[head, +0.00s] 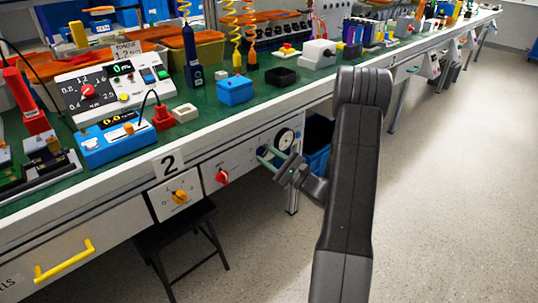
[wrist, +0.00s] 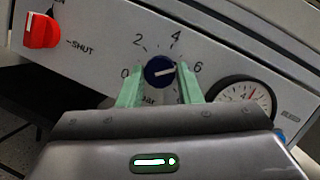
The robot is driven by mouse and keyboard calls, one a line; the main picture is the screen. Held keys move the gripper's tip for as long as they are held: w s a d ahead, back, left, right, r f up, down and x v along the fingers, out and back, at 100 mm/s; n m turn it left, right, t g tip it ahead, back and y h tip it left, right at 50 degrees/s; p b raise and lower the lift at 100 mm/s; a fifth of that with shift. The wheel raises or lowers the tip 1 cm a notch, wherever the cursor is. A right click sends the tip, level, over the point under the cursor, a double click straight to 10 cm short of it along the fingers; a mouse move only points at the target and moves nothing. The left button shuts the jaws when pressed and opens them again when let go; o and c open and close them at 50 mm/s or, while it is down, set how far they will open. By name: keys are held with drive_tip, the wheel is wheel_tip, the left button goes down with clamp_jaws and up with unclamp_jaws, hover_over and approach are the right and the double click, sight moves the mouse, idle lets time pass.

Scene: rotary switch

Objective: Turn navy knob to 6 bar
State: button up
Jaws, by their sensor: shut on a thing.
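The navy knob (wrist: 158,72) sits on a pale panel in the wrist view, with the numbers 0, 2, 4 and 6 around its upper side and "bar" below. Its white pointer line aims right and slightly up, close to the direction of the 6. My gripper (wrist: 160,85) has its two green fingers on either side of the knob, shut on it. The fingers partly cover the dial's lower sides. In the head view, my gripper (head: 268,156) is at the panel under the bench edge, and the knob cannot be made out there.
A round gauge (wrist: 246,97) is right of the knob, its lower part hidden by my gripper. A red knob (wrist: 41,31) marked SHUT is on the left. In the head view, an orange knob (head: 180,197) is further left, and a blue bin (head: 317,150) stands beneath the bench.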

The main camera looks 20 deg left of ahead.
drive_tip(key=shift+s+f+m+t, duration=0.1)
drive_tip(key=shift+m+t, duration=0.3)
drive_tip(key=shift+m, duration=0.7)
drive_tip(key=o, duration=1)
drive_tip(key=shift+c, duration=0.2)
drive_tip(key=p+v, duration=0.2)
drive_tip(key=v, duration=1.1)
drive_tip(key=shift+s+d+f, duration=0.15)
drive_tip(key=shift+d+f, duration=0.15)
